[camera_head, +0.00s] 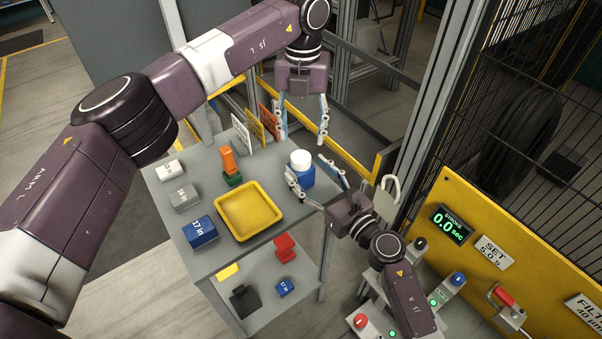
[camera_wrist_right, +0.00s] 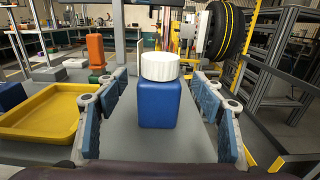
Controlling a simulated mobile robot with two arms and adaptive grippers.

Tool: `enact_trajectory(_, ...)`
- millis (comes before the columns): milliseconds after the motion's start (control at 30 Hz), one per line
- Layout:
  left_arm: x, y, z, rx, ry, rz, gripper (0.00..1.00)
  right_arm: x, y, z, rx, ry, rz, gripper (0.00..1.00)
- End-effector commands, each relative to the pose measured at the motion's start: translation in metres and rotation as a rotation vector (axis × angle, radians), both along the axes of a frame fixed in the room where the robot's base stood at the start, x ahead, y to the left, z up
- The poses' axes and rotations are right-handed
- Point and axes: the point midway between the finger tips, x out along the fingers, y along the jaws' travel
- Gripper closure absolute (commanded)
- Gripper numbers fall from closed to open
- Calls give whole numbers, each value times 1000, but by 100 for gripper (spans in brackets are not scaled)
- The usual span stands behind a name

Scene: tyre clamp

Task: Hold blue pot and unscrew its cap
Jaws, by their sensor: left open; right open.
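The blue pot (camera_head: 304,175) stands upright near the right edge of the grey table, with its white cap (camera_head: 300,159) on top. In the right wrist view the blue pot (camera_wrist_right: 158,105) and white cap (camera_wrist_right: 160,66) sit centred beyond the fingers. My right gripper (camera_head: 318,176) is open, with one finger on each side of the pot; I cannot tell whether either touches it. My left gripper (camera_head: 302,134) is open and empty, pointing down above and behind the pot. Nothing hides the cap.
A yellow tray (camera_head: 276,217) lies left of the pot. Orange and green blocks (camera_head: 227,160), labelled boxes (camera_head: 200,231) and upright plates (camera_head: 257,128) share the table. A yellow control panel (camera_head: 470,205) and mesh fence stand to the right. Clear tabletop surrounds the pot's front.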

Motion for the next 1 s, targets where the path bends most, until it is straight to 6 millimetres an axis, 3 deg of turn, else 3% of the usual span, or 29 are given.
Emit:
enact_trajectory(200, 0, 1, -1, -1, 1, 2, 51, 19, 14, 0, 0, 0, 0, 38)
enact_trajectory(567, 0, 0, -1, -2, 1, 1, 51, 23, 17, 0, 0, 0, 0, 39)
enact_trajectory(1000, 0, 0, -1, -2, 1, 1, 51, 22, 16, 0, 0, 0, 0, 87)
